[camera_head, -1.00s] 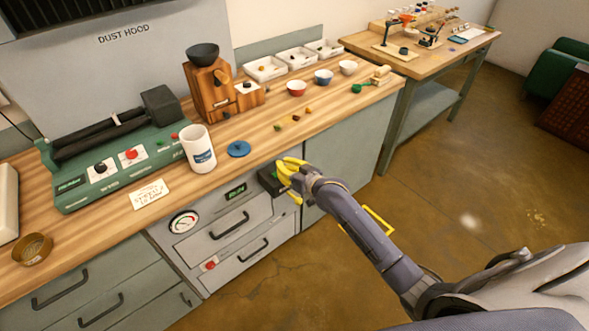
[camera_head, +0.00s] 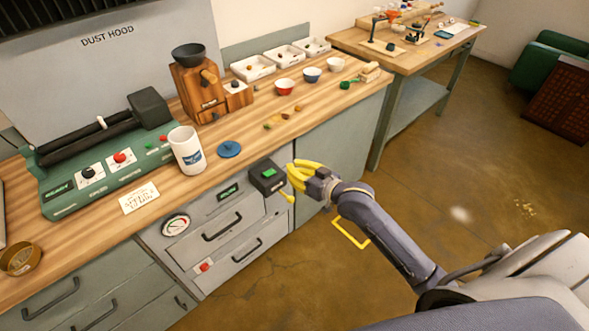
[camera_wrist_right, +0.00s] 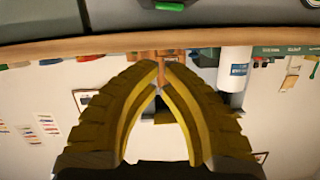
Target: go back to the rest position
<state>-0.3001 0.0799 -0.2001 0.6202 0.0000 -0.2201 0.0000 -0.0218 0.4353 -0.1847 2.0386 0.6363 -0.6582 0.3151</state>
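My right gripper (camera_head: 292,181) has yellow fingers and hangs in front of the cabinet, just right of a dark box with a green button (camera_head: 268,174), apart from it as far as I can tell. In the right wrist view, the yellow fingertips (camera_wrist_right: 161,66) come together with nothing seen between them. The green button (camera_wrist_right: 169,5) shows at that view's top edge. My left gripper is not in view.
The wooden counter (camera_head: 105,227) holds a white mug (camera_head: 186,150), a blue lid (camera_head: 229,149), a wooden mill (camera_head: 203,90) and small bowls. Open floor (camera_head: 450,170) lies to the right.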

